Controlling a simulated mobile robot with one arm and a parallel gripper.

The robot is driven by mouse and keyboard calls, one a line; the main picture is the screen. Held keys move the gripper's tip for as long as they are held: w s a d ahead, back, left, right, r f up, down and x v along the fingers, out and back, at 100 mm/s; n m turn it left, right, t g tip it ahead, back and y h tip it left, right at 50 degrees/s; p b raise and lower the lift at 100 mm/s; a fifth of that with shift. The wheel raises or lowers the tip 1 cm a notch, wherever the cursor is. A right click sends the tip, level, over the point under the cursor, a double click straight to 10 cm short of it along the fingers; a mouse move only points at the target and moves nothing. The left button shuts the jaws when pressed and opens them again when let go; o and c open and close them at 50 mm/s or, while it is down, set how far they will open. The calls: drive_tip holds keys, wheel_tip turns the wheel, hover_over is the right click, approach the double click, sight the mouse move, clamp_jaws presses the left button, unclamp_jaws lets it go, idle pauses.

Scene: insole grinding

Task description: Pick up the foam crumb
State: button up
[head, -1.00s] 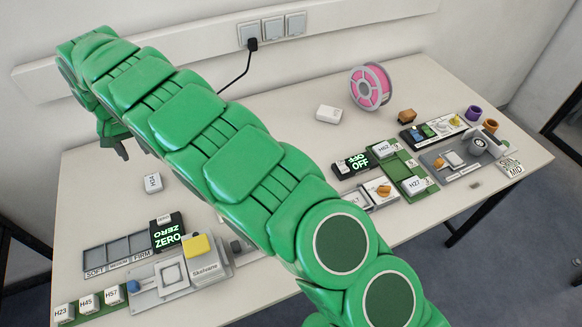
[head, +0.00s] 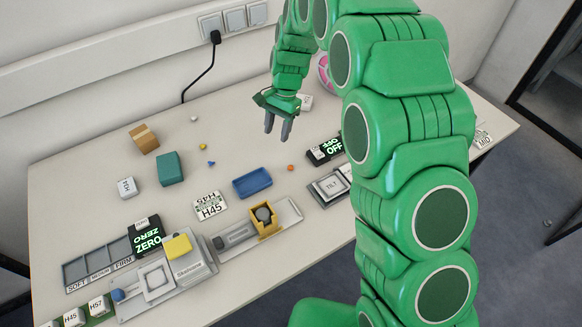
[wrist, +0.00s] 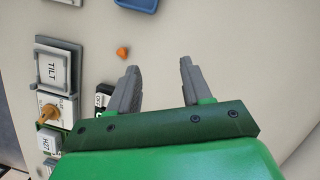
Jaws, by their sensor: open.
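Several small bits lie on the table, and I cannot tell for sure which is the foam crumb. An orange bit (head: 290,168) lies right of the blue tray; it also shows in the wrist view (wrist: 122,52), ahead and left of the fingers. A yellow bit (head: 203,147), a blue bit (head: 211,163) and a pale bit (head: 194,119) lie farther left. My gripper (head: 278,126) is open and empty above the back of the table, fingers pointing down. In the wrist view its two fingers (wrist: 159,68) stand apart with bare table between them.
A blue tray (head: 252,182), a teal block (head: 170,168) and a brown box (head: 144,139) stand mid-table. Devices line the front edge, including the ZERO display (head: 147,237) and TILT pad (head: 330,186). My arm hides much of the right side.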

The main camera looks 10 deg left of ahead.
sight(292, 166)
drive_tip(key=s+d+m+y, duration=0.1)
drive_tip(key=s+d+m, duration=0.1)
drive_tip(key=d, duration=0.5)
drive_tip(key=shift+m+g, duration=0.3)
drive_tip(key=shift+w+d+x, duration=0.1)
drive_tip(key=shift+d+x, duration=0.05)
drive_tip(key=shift+x, duration=1.95)
drive_tip(key=shift+w+d+x, duration=0.1)
drive_tip(key=shift+w+x, duration=0.05)
drive_tip(key=shift+x, duration=1.9)
drive_tip(key=shift+f, duration=0.1)
clamp_jaws()
